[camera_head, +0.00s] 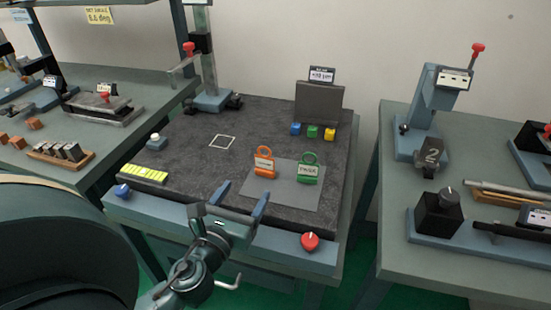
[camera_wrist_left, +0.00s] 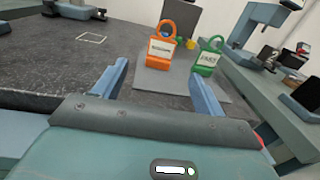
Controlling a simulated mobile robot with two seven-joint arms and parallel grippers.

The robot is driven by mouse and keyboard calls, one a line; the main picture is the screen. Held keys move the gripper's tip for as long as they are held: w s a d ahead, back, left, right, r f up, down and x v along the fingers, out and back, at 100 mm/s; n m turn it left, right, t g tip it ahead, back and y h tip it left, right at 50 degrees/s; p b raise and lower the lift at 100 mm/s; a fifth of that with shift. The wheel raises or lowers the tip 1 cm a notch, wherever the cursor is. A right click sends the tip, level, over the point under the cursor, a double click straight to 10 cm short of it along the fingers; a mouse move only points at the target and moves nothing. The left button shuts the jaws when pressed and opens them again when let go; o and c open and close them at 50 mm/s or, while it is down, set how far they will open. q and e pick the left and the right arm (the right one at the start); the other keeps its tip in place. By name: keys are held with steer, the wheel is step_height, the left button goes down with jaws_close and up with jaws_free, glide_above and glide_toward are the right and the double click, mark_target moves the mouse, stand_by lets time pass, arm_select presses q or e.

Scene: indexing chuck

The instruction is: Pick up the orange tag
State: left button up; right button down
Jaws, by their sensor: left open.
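The orange tag (camera_head: 264,162) stands upright on a grey mat (camera_head: 285,196) on the dark worktable, with a ring at its top and a white label on its front. It also shows in the left wrist view (camera_wrist_left: 161,46), ahead of the fingers. A similar green tag (camera_head: 308,168) stands just to its right and shows in the wrist view (camera_wrist_left: 207,56). My left gripper (camera_head: 230,206) is open and empty at the table's front edge, nearer than the orange tag and apart from it. My right gripper is not in view.
Blue, green and yellow cubes (camera_head: 312,131) sit behind the tags before a grey block (camera_head: 319,103). A red knob (camera_head: 310,242) is on the front edge, right of the gripper. A yellow strip (camera_head: 142,174) lies at left. The table's middle, around a white square outline (camera_head: 222,142), is clear.

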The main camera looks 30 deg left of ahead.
mark_target(264, 160)
arm_select(q)
steer(key=w, duration=0.2)
steer(key=w+p, duration=0.1)
steer(key=shift+w+a+r, duration=0.3)
steer(key=w, duration=0.3)
steer(key=shift+w+a+f+p, duration=0.1)
steer(key=shift+w+a+p, duration=0.2)
steer(key=shift+w+p, duration=0.05)
steer(key=shift+w+a, duration=0.1)
steer(key=shift+w, duration=0.35)
steer(key=w, duration=0.3)
steer(key=w+p, duration=0.1)
steer(key=shift+w+a+r, duration=0.2)
steer(key=shift+w+a, duration=0.05)
steer(key=shift+w, duration=0.2)
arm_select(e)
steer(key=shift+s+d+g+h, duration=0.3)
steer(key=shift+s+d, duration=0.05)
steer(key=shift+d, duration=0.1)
arm_select(q)
steer(key=shift+c, duration=0.3)
steer(key=c, duration=1)
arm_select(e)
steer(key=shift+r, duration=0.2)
